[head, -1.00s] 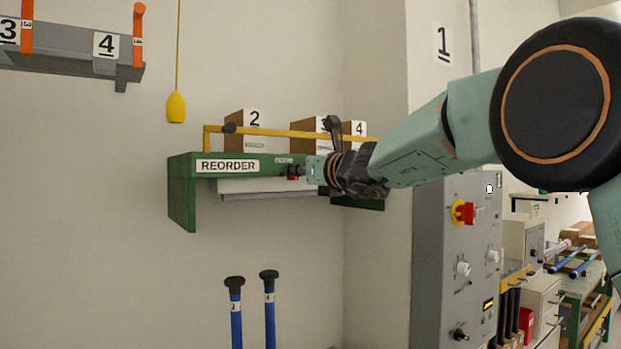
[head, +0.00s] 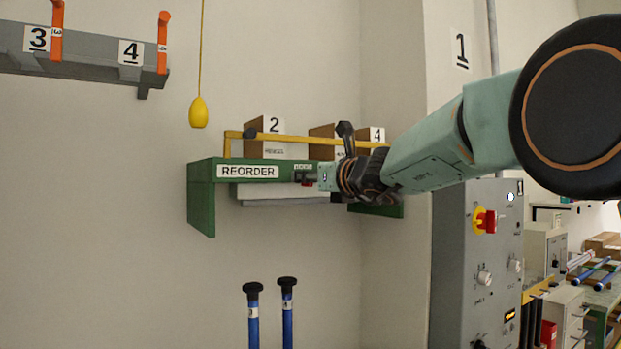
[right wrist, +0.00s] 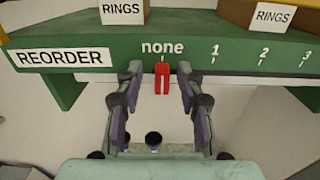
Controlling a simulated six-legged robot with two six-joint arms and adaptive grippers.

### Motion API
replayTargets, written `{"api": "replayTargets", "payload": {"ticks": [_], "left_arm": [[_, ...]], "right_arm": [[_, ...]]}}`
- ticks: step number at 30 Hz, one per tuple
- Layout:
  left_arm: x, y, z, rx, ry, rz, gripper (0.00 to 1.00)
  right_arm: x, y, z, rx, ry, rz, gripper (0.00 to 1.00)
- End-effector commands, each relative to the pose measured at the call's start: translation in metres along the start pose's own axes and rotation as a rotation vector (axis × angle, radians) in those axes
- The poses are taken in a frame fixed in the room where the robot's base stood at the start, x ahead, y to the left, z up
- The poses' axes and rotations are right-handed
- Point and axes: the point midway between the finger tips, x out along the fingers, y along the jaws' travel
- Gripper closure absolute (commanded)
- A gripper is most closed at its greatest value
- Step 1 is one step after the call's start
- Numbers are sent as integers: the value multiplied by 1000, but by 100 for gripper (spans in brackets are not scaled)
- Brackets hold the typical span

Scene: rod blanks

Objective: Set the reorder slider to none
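The red reorder slider (right wrist: 162,79) sits on the front edge of the green shelf (right wrist: 120,60), directly under the "none" mark (right wrist: 162,48). My right gripper (right wrist: 158,82) is open around it, one finger on each side, with gaps showing between the fingers and the slider. In the head view, my right gripper (head: 322,178) is at the shelf front, right of the "REORDER" label (head: 248,171), and hides part of the shelf edge. My left gripper is not in view.
Boxes (head: 268,135) stand on the shelf behind a yellow rail (head: 290,138). A grey control cabinet (head: 470,260) stands to the right. Two blue rods (head: 254,318) with black caps stand below. A yellow pull handle (head: 198,112) hangs at the left.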

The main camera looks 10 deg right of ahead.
Motion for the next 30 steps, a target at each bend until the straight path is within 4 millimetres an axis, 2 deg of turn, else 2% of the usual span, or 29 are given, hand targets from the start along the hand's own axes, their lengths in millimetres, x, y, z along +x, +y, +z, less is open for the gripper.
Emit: {"api": "replayTargets", "payload": {"ticks": [4, 8, 24, 30], "left_arm": [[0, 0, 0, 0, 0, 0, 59], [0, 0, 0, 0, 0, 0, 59], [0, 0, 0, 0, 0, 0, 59], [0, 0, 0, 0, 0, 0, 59]], "right_arm": [[-3, 0, 0, 0, 1, 0, 62], [-15, -1, 1, 1, 0, 0, 62], [-96, -2, 0, 3, -1, 0, 62], [-115, -2, -1, 2, 0, 0, 62]]}}
